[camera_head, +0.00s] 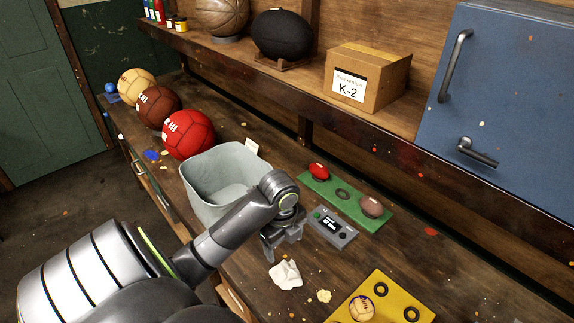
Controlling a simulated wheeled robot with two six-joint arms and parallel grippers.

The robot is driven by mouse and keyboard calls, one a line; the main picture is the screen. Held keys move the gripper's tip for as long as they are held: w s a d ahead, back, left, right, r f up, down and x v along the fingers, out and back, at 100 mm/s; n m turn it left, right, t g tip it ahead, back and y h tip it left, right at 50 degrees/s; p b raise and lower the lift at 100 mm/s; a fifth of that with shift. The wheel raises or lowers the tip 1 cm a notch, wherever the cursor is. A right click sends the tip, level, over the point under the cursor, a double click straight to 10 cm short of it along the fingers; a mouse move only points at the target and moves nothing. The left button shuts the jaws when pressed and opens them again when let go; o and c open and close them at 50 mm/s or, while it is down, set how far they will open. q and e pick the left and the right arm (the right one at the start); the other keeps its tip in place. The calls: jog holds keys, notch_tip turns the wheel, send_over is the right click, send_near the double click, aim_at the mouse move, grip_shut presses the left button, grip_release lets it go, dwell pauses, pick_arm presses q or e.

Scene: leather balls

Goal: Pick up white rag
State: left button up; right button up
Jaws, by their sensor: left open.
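The white rag (286,275) lies crumpled on the wooden workbench, in front of the grey bin. My left gripper (268,256) points down just above and behind the rag, close to its upper left edge. Its jaws are open, and I see nothing between them. Whether a fingertip touches the rag I cannot tell. My right gripper is not in view.
A grey bin (200,190) stands behind my left arm. A small grey device (332,228), a green tray (378,215) and a yellow tray (393,289) lie to the right. Leather balls, including a red ball (188,134), line the bench at the back left.

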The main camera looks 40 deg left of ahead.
aim_at(288, 269)
pick_arm(q)
jog(key=f+b, duration=0.1)
jog(key=f, duration=0.1)
jog(key=f+b, duration=0.4)
jog(key=shift+w+f, duration=0.35)
jog(key=shift+w, duration=0.05)
notch_tip(288, 269, down, 3)
jog(key=shift+w+d+b, duration=0.1)
jog(key=shift+b, duration=1.15)
jog(key=shift+f, duration=0.5)
notch_tip(288, 269, down, 4)
jog(key=shift+d+r+p, duration=0.1)
jog(key=shift+r+p, duration=0.1)
jog(key=shift+p, duration=0.35)
jog(key=shift+f, duration=0.5)
jog(key=c, duration=0.7)
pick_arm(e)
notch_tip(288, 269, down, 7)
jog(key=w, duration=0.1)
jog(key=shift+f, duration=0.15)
pick_arm(q)
jog(key=shift+c, duration=0.2)
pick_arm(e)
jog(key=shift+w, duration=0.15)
